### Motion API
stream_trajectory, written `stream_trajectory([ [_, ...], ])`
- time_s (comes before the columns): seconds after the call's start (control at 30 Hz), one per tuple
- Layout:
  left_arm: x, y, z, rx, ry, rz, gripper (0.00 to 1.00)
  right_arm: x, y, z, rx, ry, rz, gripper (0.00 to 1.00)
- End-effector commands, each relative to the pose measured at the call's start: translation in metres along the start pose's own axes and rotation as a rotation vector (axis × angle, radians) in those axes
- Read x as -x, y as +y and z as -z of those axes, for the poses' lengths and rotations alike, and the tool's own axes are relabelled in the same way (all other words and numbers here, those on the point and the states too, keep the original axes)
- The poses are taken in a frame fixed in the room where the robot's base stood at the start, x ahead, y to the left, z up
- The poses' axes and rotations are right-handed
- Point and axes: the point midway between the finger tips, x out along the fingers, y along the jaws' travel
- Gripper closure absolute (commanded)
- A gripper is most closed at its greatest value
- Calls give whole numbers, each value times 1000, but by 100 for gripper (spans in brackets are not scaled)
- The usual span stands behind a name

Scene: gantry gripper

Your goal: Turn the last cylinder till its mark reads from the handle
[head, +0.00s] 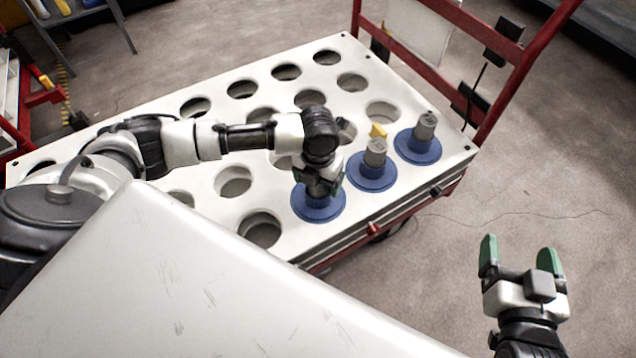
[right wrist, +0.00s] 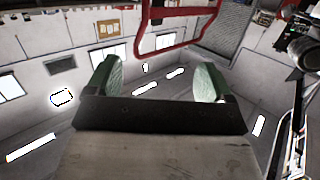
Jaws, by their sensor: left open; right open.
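Three cylinders with blue round flanges sit in a row in holes along the near right edge of the white cart top. The rightmost cylinder (head: 418,147) and the middle cylinder (head: 372,173) show grey knobs on top. A small yellow piece (head: 378,131) shows just behind the middle knob. My left gripper (head: 316,192) points down over the nearest cylinder (head: 318,208) and hides its knob; its jaws are open around or just above it. No mark on that cylinder is visible. My right gripper (head: 520,256) is open and empty, fingers up, off the cart's right side.
The white cart top (head: 215,205) has several empty round holes. The red cart handle (head: 470,45) rises at its far right end and shows in the right wrist view (right wrist: 178,12). A shelf (head: 75,15) stands at the back left. The floor right of the cart is clear.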

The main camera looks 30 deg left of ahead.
Motion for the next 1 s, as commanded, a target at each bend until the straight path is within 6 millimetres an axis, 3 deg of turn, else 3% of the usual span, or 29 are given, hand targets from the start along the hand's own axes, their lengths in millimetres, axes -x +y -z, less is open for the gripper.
stream_trajectory([
  [0.47, -9, 0, 0, 0, 0, -1, 17, -2, -2, 11, -1, 83, 5, 17],
  [0.9, -9, 0, 0, 0, 0, -1, 85, -2, -2, 11, -1, 82, 5, 17],
  [1.0, -8, 0, 0, 0, -2, 0, 86, -2, -2, 11, -1, 82, 5, 17],
])
